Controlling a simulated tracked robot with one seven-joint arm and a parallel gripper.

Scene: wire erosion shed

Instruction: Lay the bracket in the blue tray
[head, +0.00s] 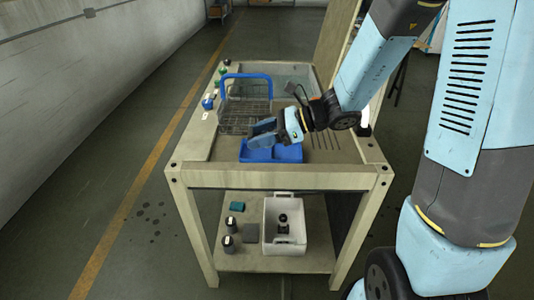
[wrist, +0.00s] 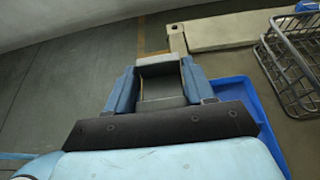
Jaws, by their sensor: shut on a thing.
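My gripper (head: 264,132) is above the left part of the blue tray (head: 288,153) on the bench top in the head view. In the wrist view my gripper (wrist: 158,82) has its two blue-grey fingers on either side of a grey bracket (wrist: 158,61) and is shut on it. The bracket looks like a channel with a pale far edge. In the head view I cannot tell the bracket apart from the fingers. The blue tray (wrist: 236,90) shows to the right of and below the gripper in the wrist view; the gripper hides part of it.
A wire basket (head: 239,119) with a blue handle stands behind the tray; it also shows in the wrist view (wrist: 291,62). Small knobs line the bench's left edge. A white bin (head: 285,244) and dark cylinders (head: 229,243) are on the lower shelf.

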